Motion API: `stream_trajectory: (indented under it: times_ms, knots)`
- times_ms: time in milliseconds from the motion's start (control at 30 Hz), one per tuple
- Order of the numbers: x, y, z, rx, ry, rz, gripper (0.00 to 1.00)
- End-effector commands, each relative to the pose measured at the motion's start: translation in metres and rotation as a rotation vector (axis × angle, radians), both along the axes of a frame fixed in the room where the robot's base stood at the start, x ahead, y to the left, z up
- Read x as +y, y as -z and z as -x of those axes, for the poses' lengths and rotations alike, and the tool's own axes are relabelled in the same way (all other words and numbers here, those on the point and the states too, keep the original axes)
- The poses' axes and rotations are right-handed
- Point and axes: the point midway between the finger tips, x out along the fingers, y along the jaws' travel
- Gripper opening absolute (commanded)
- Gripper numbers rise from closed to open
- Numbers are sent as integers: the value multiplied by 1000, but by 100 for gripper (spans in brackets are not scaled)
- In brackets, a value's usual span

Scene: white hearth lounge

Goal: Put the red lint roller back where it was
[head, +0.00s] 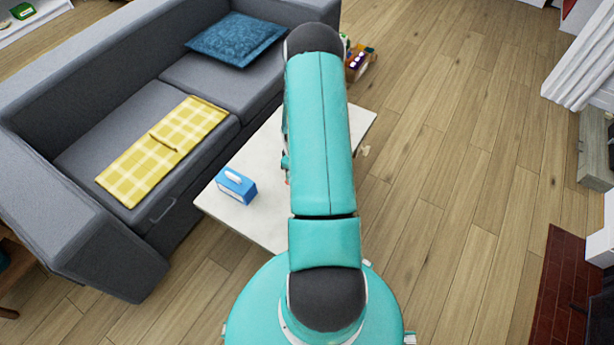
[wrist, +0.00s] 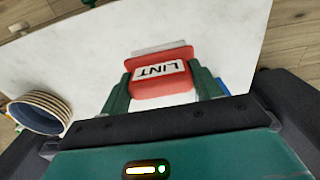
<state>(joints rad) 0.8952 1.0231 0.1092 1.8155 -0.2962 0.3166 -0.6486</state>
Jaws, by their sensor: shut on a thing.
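In the wrist view my gripper (wrist: 161,78) is shut on the red lint roller (wrist: 162,90), a red block with a white label reading LINT. Its fingers press on the left and right sides of the roller. The white table (wrist: 85,60) is behind the roller; I cannot tell whether the roller touches it. In the head view my own arm hides the gripper and roller, and covers part of the white table (head: 262,220).
A blue tissue box (head: 236,185) stands on the table's left part. A striped round container (wrist: 38,113) is left of my gripper. The grey sofa (head: 85,130) holds a yellow checked cloth (head: 163,150) and blue cushion (head: 236,39). Wooden floor (head: 450,130) is clear on the right.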

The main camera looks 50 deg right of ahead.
Motion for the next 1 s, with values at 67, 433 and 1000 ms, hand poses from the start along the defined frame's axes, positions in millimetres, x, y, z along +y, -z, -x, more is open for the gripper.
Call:
stream_trajectory:
  times_ms: [67,433,1000]
  knots:
    - [-14,15,3,1,3,-3,39]
    - [-50,58,8,0,1,-1,39]
    - [-54,93,8,1,0,0,39]
